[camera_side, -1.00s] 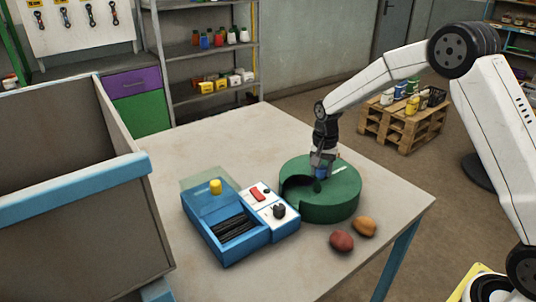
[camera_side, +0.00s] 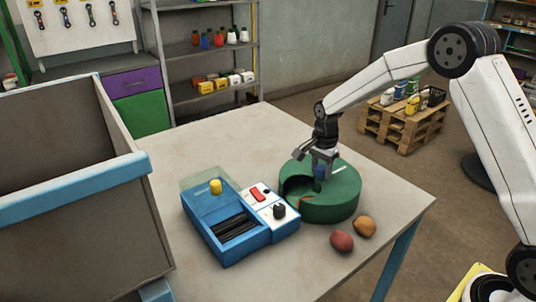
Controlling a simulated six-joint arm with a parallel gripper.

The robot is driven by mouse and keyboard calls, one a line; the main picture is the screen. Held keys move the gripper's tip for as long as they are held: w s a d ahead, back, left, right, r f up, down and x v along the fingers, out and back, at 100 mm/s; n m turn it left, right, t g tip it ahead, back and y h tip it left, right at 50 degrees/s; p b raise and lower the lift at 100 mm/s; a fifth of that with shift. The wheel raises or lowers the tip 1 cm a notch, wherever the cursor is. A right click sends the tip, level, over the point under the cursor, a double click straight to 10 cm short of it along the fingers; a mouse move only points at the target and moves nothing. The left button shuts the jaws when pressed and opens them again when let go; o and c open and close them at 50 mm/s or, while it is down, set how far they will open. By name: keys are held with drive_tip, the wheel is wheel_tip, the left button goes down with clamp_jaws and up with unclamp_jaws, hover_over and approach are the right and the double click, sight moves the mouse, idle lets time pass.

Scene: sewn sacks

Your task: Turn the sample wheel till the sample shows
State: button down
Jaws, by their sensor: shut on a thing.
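The green round sample wheel (camera_side: 335,205) sits on the table, with a cut-out in the left part of its top. Inside the cut-out a small reddish-orange patch (camera_side: 306,200) shows; most of it is hidden by the wheel's edge. My gripper (camera_side: 321,165) points down over the wheel and is shut on the knob. The fingers partly cover the knob.
A blue box with a yellow knob (camera_side: 216,186) and a white control panel (camera_side: 266,203) stands left of the wheel. A red lump (camera_side: 341,241) and an orange-brown lump (camera_side: 365,226) lie in front. A large blue-rimmed bin (camera_side: 75,190) fills the left. The table's back is clear.

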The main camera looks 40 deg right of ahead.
drive_tip(key=shift+m, duration=2.6)
drive_tip(key=shift+c, duration=1.1)
unclamp_jaws()
drive_tip(key=shift+r, duration=0.1)
drive_tip(key=shift+r, duration=3.85)
drive_tip(key=shift+a, duration=0.1)
